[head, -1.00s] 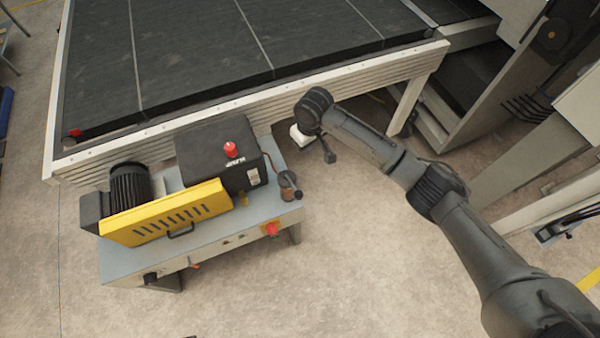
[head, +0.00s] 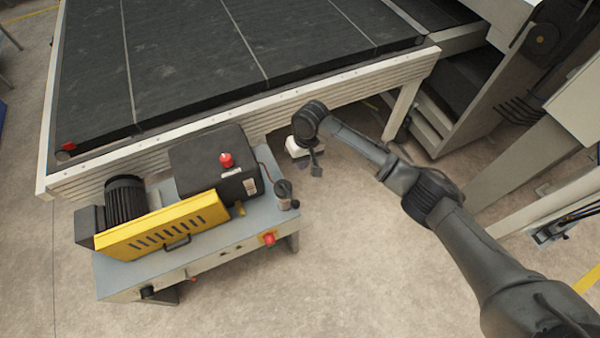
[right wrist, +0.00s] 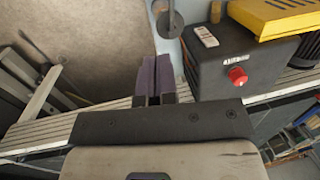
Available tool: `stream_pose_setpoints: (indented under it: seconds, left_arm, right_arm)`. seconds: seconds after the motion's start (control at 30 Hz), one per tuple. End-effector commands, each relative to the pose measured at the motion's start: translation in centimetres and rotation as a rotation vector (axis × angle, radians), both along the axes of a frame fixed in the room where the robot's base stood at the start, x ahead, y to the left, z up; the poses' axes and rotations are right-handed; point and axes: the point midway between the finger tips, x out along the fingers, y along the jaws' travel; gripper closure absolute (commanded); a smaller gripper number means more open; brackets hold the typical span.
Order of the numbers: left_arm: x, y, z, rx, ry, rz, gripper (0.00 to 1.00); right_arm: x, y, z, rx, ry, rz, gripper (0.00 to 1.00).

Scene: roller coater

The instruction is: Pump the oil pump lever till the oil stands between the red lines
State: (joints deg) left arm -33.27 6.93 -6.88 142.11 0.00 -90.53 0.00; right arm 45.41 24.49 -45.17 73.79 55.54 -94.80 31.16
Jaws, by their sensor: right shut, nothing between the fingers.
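The oil pump (head: 283,189) is a small dark round unit on the right end of the grey machine bench, with a short dark lever (head: 295,204) at its side. In the right wrist view the pump (right wrist: 170,22) shows at the top, partly cut off. I cannot make out an oil level or red lines. My right gripper (head: 316,171) is right of the pump, apart from it. Its fingers also show in the right wrist view (right wrist: 156,78), shut with nothing between them, pointing toward the pump side of the bench. My left gripper is not in view.
The bench carries a black box with a red button (head: 226,160), a yellow guard (head: 160,226) and a dark motor (head: 125,198). A red switch (head: 268,239) is on its front. The conveyor frame (head: 200,140) runs behind. The floor right of the bench is open.

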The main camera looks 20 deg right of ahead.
Motion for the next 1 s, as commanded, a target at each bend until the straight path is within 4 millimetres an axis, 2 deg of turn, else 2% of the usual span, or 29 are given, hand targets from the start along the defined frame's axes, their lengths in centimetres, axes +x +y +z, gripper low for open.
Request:
stream_pose_setpoints:
  seconds: [0.5, 0.7, 1.0]
  left_arm:
    - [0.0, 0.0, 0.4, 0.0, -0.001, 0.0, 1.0]
    - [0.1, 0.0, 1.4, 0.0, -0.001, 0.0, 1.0]
    - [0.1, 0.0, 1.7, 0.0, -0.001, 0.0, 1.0]
  right_arm:
    - [-0.8, 1.5, -9.1, -0.002, 0.003, 0.002, 1.0]
    - [-2.6, 2.6, -10.1, -0.001, 0.002, 0.002, 1.0]
    - [-3.5, 3.2, -10.9, -0.001, 0.0, 0.002, 1.0]
